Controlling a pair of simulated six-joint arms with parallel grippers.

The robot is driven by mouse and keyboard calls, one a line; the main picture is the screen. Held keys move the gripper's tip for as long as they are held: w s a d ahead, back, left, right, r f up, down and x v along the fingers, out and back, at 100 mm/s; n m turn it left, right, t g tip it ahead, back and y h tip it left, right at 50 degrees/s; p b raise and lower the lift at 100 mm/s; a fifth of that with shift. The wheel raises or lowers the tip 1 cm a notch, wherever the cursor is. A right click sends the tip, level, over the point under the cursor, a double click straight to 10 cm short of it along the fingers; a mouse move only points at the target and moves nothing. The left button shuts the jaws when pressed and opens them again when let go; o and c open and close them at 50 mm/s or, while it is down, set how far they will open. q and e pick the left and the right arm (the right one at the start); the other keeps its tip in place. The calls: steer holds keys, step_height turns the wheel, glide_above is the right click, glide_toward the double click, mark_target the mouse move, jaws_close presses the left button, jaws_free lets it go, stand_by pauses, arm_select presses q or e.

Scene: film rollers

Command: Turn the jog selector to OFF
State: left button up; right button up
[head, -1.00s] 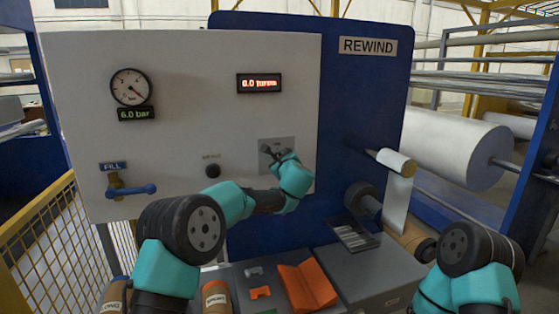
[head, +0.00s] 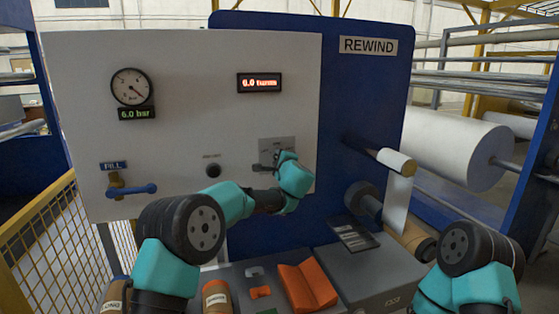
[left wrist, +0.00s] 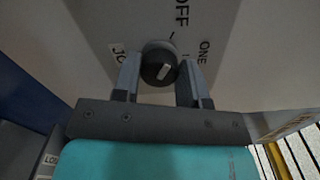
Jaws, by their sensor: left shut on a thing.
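My right gripper is out of view.
Below are an orange block (head: 306,286) and a cardboard core (head: 216,298). A film roll (head: 397,161) is at right.

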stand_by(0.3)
arm_select(q)
steer(key=o, duration=0.9)
steer(key=shift+s+d, duration=0.1)
steer(key=shift+s, duration=0.05)
steer(key=v, duration=1.7)
steer(key=shift+f, duration=0.1)
